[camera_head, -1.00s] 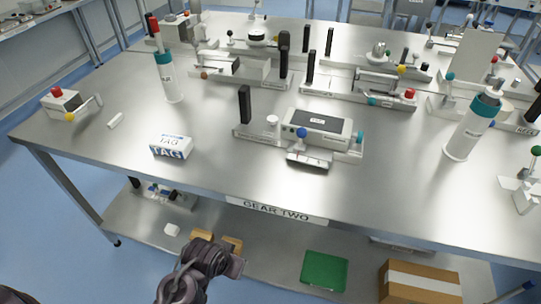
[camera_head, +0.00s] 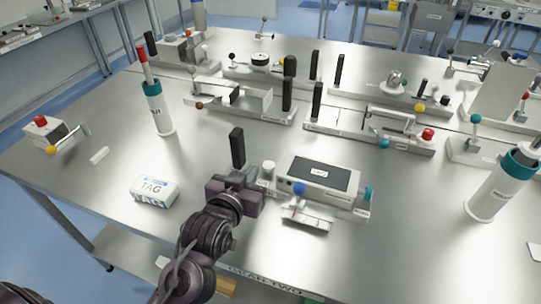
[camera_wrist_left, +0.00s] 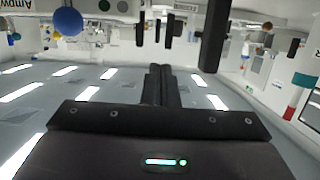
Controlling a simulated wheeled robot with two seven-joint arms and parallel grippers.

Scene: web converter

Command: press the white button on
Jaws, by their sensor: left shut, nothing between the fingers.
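The white button (camera_head: 268,171) is a short white cylinder on the left end of a grey device (camera_head: 318,176) with a dark top panel, near the front edge of the table. A black upright post (camera_head: 237,147) stands just left of it and a blue ball knob (camera_head: 299,188) is to its right. My left gripper (camera_head: 246,181) is close to the button, at its left and front. Whether they touch cannot be told. In the left wrist view its fingers (camera_wrist_left: 160,86) are shut and empty, with the blue ball also in view (camera_wrist_left: 67,21). My right gripper is not in view.
A white TAG box (camera_head: 155,191) lies left of my left arm. A white bottle with a teal collar (camera_head: 158,110) stands behind it, and another bottle (camera_head: 497,190) stands at the right. Several lever fixtures fill the back. The table's front left is mostly clear.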

